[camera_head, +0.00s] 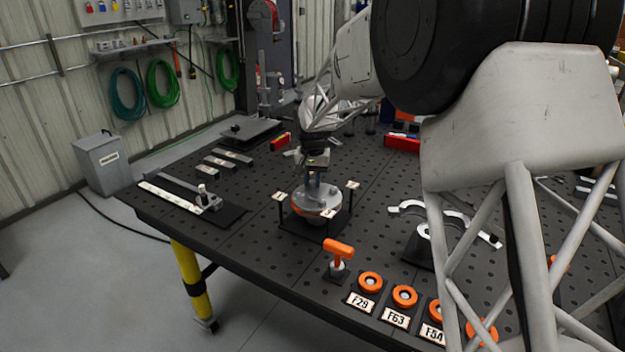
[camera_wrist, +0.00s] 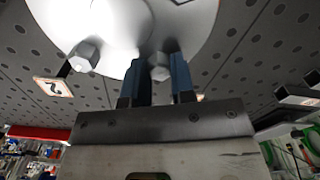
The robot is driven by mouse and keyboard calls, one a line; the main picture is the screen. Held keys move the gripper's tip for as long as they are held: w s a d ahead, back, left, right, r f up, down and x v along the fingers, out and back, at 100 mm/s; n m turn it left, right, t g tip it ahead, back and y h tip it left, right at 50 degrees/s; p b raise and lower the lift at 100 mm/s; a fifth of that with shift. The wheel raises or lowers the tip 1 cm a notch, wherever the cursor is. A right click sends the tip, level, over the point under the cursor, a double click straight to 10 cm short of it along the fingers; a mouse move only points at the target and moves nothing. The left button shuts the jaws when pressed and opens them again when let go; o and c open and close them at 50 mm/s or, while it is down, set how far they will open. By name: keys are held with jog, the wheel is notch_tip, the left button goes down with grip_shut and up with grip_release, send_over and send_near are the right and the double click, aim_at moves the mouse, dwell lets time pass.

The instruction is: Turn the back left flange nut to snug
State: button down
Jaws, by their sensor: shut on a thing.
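The round grey flange (camera_head: 314,203) sits on a dark fixture on the perforated table, with an orange band below its rim. My gripper (camera_head: 314,186) points down over it, towards the back side. In the wrist view the flange is a pale disc (camera_wrist: 110,20). The blue-tipped fingers of my gripper (camera_wrist: 157,78) are shut on a grey hex flange nut (camera_wrist: 160,73) at the disc's rim. Another hex nut (camera_wrist: 85,56) is to the left, beside a tag reading 2 (camera_wrist: 54,87). The held nut's own tag is mostly hidden behind my gripper.
Small tags on posts stand around the flange, such as the left one (camera_head: 280,196) and the right one (camera_head: 353,185). An orange T-handle (camera_head: 339,249) stands in front. Orange rings with labels (camera_head: 370,282) line the front edge. A curved wrench-like part (camera_head: 440,208) lies right.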

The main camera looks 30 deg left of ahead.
aim_at(313, 181)
jog(key=shift+m, duration=0.6)
jog(key=c, duration=1)
grip_release()
jog(key=shift+o, duration=0.2)
jog(key=shift+r, duration=0.15)
jog(key=shift+r, duration=3.75)
